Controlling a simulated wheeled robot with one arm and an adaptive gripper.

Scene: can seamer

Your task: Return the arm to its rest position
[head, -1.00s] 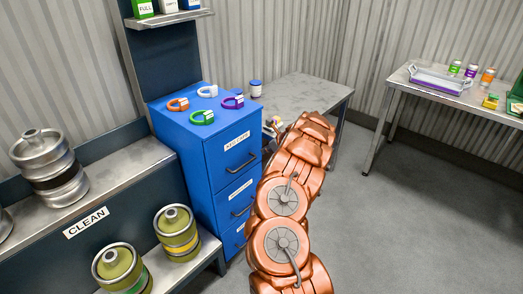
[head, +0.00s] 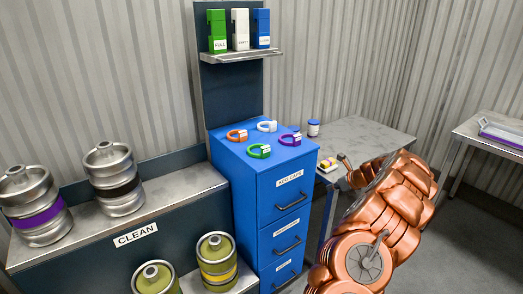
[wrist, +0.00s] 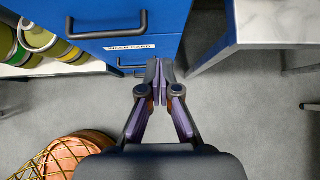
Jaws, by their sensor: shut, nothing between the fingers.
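My copper-coloured arm (head: 385,215) rises at the lower right of the head view, in front of the grey table. My gripper shows in the wrist view (wrist: 160,72), with its fingers together and nothing between them.
The blue cabinet (head: 245,200) stands left of my arm, with several coloured rings on top. The grey table (head: 375,138) behind my arm holds small jars (head: 313,128). Kegs (head: 115,180) stand on the shelf marked CLEAN at left. Open floor (wrist: 260,120) lies below my gripper.

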